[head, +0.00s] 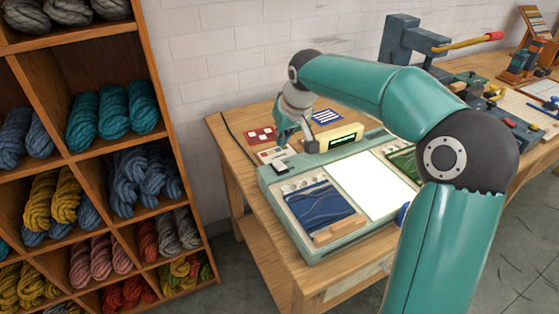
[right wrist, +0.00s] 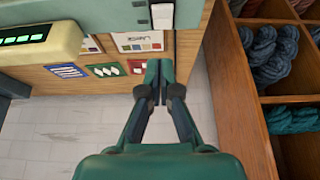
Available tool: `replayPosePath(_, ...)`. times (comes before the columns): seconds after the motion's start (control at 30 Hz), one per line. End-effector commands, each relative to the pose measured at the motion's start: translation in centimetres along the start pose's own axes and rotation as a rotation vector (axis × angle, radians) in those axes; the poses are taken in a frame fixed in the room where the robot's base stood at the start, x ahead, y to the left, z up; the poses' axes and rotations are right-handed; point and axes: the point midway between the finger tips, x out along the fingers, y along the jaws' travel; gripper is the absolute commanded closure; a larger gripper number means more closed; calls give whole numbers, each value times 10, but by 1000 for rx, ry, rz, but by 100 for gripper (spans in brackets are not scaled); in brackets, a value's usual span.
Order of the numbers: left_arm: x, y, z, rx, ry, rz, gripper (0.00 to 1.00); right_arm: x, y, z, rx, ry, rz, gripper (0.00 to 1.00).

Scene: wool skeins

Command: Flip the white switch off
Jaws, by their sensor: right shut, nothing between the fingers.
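The white switch (head: 279,168) sits at the back-left corner of the teal light-table device (head: 268,183), beside a dark part. In the right wrist view a white switch piece (right wrist: 162,16) shows at the top edge, partly cut off. My right gripper (head: 283,138) is shut and empty, held just behind the switch in the head view. In the right wrist view its closed fingertips (right wrist: 155,68) are apart from the switch, over the tabletop edge. My left gripper is not in view.
Flat cards (head: 262,135) lie on the wooden table behind. A wooden shelf (head: 172,130) of wool skeins stands left. A lit white panel (head: 370,186) and blue wool sample (head: 318,206) occupy the device.

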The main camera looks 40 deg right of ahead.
Motion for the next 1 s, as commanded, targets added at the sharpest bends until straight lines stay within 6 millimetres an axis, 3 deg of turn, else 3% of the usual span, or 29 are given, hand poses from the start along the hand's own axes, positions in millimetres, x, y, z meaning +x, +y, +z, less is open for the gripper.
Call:
replayPosePath(0.1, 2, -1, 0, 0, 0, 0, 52, 27, 0, 1, 0, -4, 0, 100)
replayPosePath(0.3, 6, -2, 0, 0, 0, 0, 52, 48, 0, 19, 0, -1, -1, 100)
replayPosePath(0.83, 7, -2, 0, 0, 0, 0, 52, 57, 0, 28, 1, 1, 0, 100)
replayPosePath(1.0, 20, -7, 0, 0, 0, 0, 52, 62, 0, 32, 0, 23, 0, 100)
